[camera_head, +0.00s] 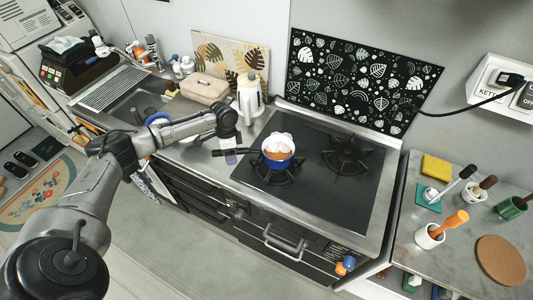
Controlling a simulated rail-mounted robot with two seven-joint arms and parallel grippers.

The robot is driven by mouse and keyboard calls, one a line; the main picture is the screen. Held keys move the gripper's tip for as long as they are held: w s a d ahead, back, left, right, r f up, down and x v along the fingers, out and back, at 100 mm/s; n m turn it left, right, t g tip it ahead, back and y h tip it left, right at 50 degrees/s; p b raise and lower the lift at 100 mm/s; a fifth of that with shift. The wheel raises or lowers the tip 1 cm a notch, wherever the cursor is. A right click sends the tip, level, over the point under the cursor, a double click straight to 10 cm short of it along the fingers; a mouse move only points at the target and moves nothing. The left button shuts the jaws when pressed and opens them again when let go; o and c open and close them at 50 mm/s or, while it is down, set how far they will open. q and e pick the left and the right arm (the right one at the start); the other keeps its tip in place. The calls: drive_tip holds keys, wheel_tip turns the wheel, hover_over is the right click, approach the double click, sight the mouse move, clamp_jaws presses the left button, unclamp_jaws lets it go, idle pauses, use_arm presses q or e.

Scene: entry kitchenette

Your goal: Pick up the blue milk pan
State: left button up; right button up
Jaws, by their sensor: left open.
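The blue milk pan (278,161) sits on the left burner of the black hob. It has a blue outside and a white rim, with white and brown rounded things showing in it. Its dark handle (250,151) points left. My left arm reaches in from the left, and my left gripper (230,140) is open above the counter just left of the hob, near the handle end. I see nothing held in it. The fingers are small and dark here, and I cannot tell whether they touch the handle. My right gripper is not in view.
The right burner (345,153) is empty. A side counter at right holds a white cup (430,237) and a round brown board (500,261).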

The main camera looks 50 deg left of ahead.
use_arm(q)
drive_tip(key=shift+s+d+f, duration=0.1)
drive_tip(key=shift+f, duration=0.6)
clamp_jaws()
drive_tip(key=shift+r, duration=0.15)
